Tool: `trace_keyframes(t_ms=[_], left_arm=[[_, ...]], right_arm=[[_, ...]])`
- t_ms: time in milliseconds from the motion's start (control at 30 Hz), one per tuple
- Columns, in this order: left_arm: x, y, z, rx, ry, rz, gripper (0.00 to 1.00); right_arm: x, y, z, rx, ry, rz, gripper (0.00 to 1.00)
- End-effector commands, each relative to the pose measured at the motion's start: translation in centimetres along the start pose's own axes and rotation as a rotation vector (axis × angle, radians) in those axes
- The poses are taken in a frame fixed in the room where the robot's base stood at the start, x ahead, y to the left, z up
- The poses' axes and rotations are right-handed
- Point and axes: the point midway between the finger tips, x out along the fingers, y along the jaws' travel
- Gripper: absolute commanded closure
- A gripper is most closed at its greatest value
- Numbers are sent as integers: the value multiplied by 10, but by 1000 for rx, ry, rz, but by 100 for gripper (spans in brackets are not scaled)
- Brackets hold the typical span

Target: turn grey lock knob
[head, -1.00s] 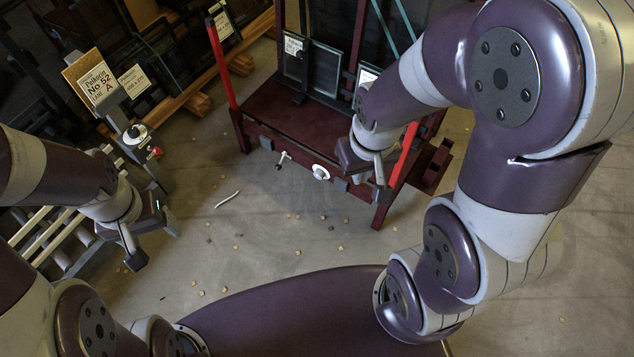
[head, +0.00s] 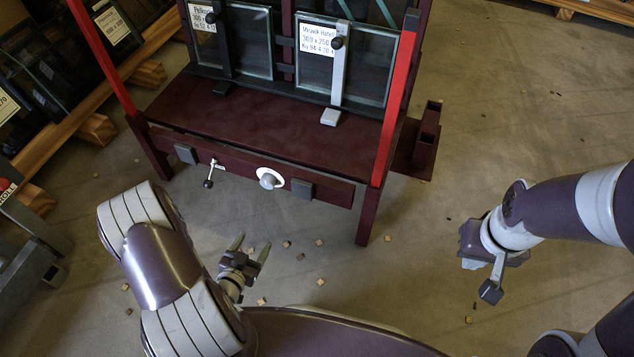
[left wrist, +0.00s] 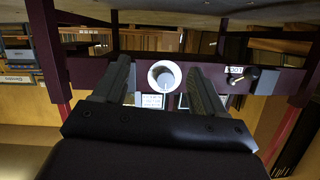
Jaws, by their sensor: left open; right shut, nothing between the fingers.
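A pale grey-white round knob (head: 268,178) sits on the front rail of the dark red frame (head: 240,164). In the left wrist view the knob (left wrist: 163,76) appears between my fingers, facing the camera. My left gripper (head: 251,246) is open and empty, in front of and below the rail, its fingers pointing towards it and apart from the knob. A small lever with a dark ball end (head: 209,178) is on the same rail, left of the knob in the head view. My right gripper (head: 489,290) is shut and empty, well to the right of the frame.
Glass panes with labels (head: 318,42) stand on the frame behind dark and grey clamps. Red posts (head: 397,105) rise at both front corners. Small pale blocks (head: 320,281) are scattered on the floor. The floor between the frame and my right arm is mostly clear.

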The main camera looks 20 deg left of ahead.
Motion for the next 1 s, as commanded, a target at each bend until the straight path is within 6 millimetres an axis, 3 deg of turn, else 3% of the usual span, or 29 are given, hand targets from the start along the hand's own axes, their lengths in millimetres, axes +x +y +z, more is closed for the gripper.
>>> trace_keyframes(t_ms=[33,100,200,333,700,1000], left_arm=[[2,-9,-20,40,92,-24,29],[1,-17,-41,80,197,-56,29],[-1,-23,-56,110,268,-90,29],[16,-24,-60,131,278,-94,29],[101,-32,-83,128,278,-97,29],[119,-34,-92,125,273,-99,29]], right_arm=[[-3,0,0,0,0,0,100],[-3,0,0,0,0,0,100],[-1,0,0,0,-1,0,100],[9,0,1,0,-1,0,100],[48,0,6,0,-1,0,100],[54,0,7,0,-1,0,100]])
